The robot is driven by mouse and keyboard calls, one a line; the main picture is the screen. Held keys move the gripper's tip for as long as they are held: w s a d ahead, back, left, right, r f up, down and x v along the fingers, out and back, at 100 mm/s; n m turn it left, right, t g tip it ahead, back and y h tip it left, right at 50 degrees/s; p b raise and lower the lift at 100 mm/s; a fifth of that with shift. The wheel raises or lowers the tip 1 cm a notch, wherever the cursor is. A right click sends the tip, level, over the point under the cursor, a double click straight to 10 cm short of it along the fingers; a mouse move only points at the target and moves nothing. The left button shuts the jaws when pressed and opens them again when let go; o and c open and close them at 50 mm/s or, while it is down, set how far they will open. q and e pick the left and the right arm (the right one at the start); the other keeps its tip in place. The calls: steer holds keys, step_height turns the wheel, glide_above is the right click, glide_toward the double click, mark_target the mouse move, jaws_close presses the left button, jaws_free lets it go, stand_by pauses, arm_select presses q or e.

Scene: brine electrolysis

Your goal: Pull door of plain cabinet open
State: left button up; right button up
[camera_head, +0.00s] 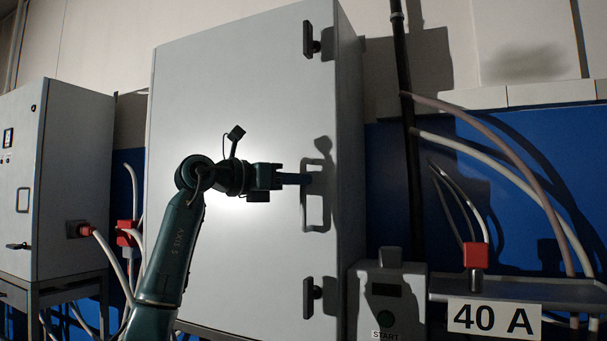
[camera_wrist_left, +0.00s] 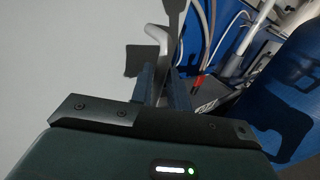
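The plain cabinet (camera_head: 235,105) is a tall, light grey box in the middle of the head view, its front door flat against the frame. A pale loop handle (camera_head: 316,228) stands upright near the door's right edge; its curved end shows in the left wrist view (camera_wrist_left: 155,34). My left gripper (camera_head: 308,179) reaches level from the left to the handle. In the left wrist view its two dark fingers (camera_wrist_left: 164,86) stand either side of the handle bar with a narrow gap; whether they press on it I cannot tell. My right gripper is in neither view.
Dark hinge-like fittings (camera_head: 311,40) sit on the door's right edge, above and below the handle. A smaller grey cabinet (camera_head: 72,150) stands at left. At lower right are a START box (camera_head: 390,292), a shelf with a 40 A sign (camera_head: 494,318), and hoses along the blue wall.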

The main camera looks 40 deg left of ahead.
arm_select(q)
steer(key=shift+x, duration=1.1)
jaws_close()
